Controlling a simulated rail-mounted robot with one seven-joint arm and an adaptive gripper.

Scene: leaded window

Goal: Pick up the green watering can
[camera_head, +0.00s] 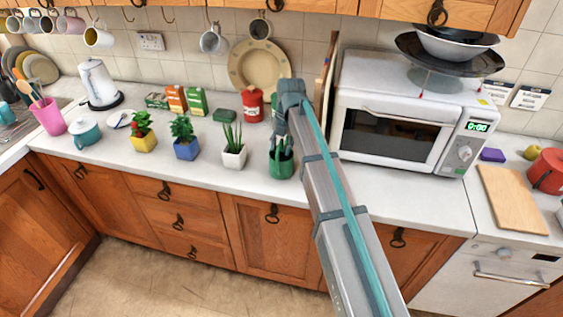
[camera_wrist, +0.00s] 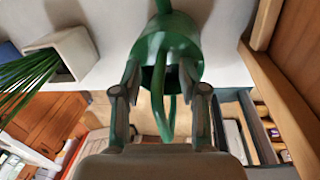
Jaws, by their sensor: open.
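The green watering can (camera_head: 281,166) stands on the white counter, right of the white-potted plant and left of the microwave. My arm partly hides it in the head view. In the wrist view the green can (camera_wrist: 180,45) fills the top middle, with its curved green handle hanging down between the fingers. My gripper (camera_wrist: 161,90) is open, with one finger on each side of the handle. I cannot tell whether either finger touches the can.
The white-potted plant (camera_head: 233,157) stands close to the can's left; its pot (camera_wrist: 72,55) shows in the wrist view. A red canister (camera_head: 252,106) is behind. A wooden board (camera_head: 328,75) and the microwave (camera_head: 405,115) stand to the right. Free counter (camera_head: 325,172) lies in front of the microwave.

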